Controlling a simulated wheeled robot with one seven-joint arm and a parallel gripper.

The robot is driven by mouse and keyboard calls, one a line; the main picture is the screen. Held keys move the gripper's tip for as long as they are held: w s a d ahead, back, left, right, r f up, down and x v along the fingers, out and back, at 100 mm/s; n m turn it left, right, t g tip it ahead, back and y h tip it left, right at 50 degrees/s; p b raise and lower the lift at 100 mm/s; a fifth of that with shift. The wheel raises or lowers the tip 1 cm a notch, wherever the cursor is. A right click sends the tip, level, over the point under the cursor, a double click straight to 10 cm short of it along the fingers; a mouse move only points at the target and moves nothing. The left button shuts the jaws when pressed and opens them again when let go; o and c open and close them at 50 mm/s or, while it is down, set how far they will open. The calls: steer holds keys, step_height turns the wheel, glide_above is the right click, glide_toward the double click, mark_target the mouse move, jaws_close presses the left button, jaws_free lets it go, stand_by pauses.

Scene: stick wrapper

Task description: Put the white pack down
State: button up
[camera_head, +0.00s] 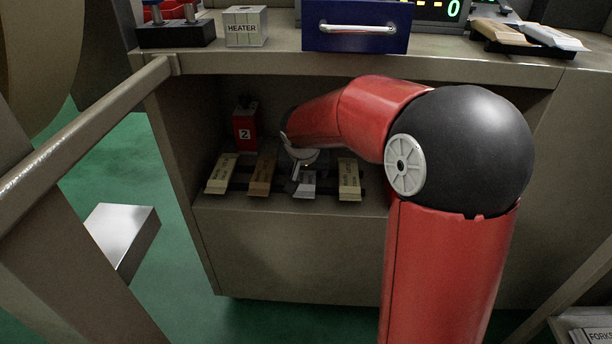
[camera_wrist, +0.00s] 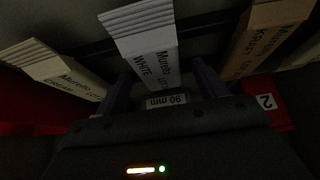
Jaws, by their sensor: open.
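The white pack (camera_head: 306,188), labelled "Muretto WHITE", lies in the row of packs on the low shelf, its back part hidden by my wrist in the head view. It also shows in the wrist view (camera_wrist: 148,52), with its end towards the top. My gripper (camera_wrist: 160,75) is open, one finger on each side of the white pack. I cannot tell whether the fingers touch it. In the head view my gripper (camera_head: 297,172) reaches down over the pack, mostly hidden by my wrist.
A kraft pack (camera_head: 262,174) and a cream pack (camera_head: 349,179) flank the white pack closely, with another pack (camera_head: 221,174) at far left. A red box marked 2 (camera_head: 245,128) stands behind. The counter (camera_head: 270,62) overhangs the shelf; a blue drawer (camera_head: 356,27) is above.

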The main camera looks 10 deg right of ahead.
steer(key=c, duration=1.1)
steer(key=shift+r, duration=0.1)
